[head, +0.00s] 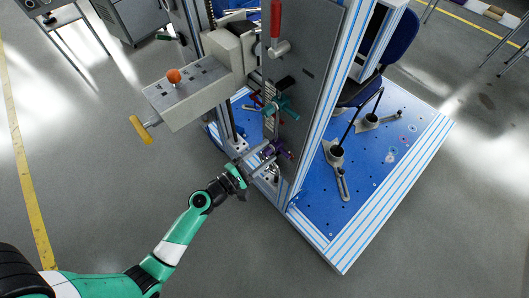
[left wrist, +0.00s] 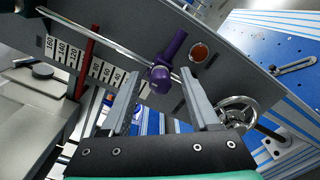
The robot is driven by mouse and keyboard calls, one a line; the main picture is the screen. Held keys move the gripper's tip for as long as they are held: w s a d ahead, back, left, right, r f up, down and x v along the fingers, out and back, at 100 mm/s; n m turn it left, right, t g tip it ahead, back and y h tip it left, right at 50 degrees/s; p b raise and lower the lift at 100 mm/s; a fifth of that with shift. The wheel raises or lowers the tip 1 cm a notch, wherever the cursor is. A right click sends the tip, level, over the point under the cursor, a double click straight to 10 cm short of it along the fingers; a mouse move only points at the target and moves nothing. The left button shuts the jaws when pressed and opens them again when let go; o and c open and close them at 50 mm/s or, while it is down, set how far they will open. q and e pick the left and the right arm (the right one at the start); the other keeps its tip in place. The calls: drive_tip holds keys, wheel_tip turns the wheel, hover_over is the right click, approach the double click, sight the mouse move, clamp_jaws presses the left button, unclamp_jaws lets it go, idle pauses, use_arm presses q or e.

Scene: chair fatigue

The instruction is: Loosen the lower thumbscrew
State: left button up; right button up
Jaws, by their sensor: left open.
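The lower thumbscrew, which is purple, (head: 281,148) sits low on the grey upright plate of the test rig. In the left wrist view, the purple thumbscrew (left wrist: 161,78) has a round hub with a short arm slanting up to the right. My left gripper (head: 266,156) reaches in from the left, close to it. The left wrist view shows the gripper (left wrist: 161,92) open, with the purple hub showing between and just beyond its fingertips. I cannot tell whether the fingers touch it. A teal thumbscrew (head: 284,107) sits higher on the plate. My right gripper is not in view.
A numbered scale (left wrist: 83,62) and a red bar (left wrist: 87,67) are left of the purple thumbscrew. A round orange-red part (left wrist: 199,51) and a metal handwheel (left wrist: 238,112) are to its right. A grey arm with an orange knob (head: 173,75) juts out left. Floor is clear in front.

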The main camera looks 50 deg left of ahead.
use_arm(q)
drive_tip(key=shift+s, duration=0.1)
drive_tip(key=s, duration=1.1)
drive_tip(key=shift+s, duration=0.25)
drive_tip(key=shift+d, duration=0.1)
